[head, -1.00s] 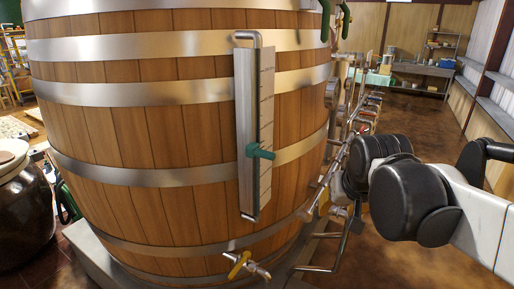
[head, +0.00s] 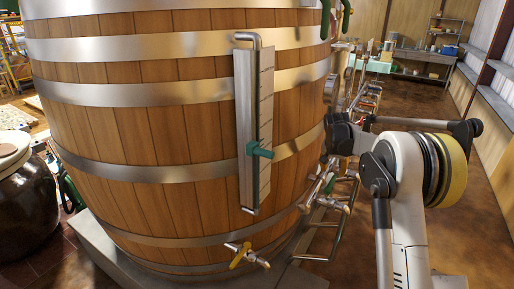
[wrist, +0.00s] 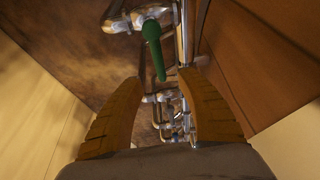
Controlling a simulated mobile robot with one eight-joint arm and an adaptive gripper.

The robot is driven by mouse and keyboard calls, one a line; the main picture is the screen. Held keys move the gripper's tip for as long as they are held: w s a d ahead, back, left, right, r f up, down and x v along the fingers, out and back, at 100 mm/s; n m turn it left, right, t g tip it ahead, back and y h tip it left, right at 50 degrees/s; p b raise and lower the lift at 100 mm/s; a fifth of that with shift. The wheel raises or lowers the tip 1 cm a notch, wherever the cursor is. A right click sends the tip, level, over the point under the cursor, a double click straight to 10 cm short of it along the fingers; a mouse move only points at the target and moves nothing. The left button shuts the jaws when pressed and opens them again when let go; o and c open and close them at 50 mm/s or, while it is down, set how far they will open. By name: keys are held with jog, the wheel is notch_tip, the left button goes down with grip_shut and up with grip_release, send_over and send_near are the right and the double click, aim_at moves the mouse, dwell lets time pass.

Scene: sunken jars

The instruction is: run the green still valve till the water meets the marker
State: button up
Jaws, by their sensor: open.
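A large wooden barrel (head: 130,135) with metal hoops fills the left and middle of the head view. A level gauge (head: 246,110) stands upright on it, with a teal marker (head: 260,150) below its middle. Its water level is too small to tell. A valve with a green handle (wrist: 153,48) shows in the wrist view, beyond and between the fingertips. My gripper (wrist: 160,78) is open around empty space, with the handle's lower end near the gap; contact is not visible. In the head view the dark end of my arm is right of the barrel, beside the pipework.
A yellow-handled tap (head: 241,257) sticks out low on the barrel. Pipes and valves (head: 340,205) crowd its right side. Green handles (head: 325,20) show at the top. A dark jar (head: 25,215) stands at the left. Brown floor (head: 470,200) is free at the right.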

aim_at(333, 179)
jog(key=b+x, duration=0.3)
jog(key=x, duration=0.4)
jog(key=shift+w+d+f, duration=0.1)
jog(key=shift+d+f, duration=0.05)
jog(key=shift+f, duration=0.25)
grip_shut()
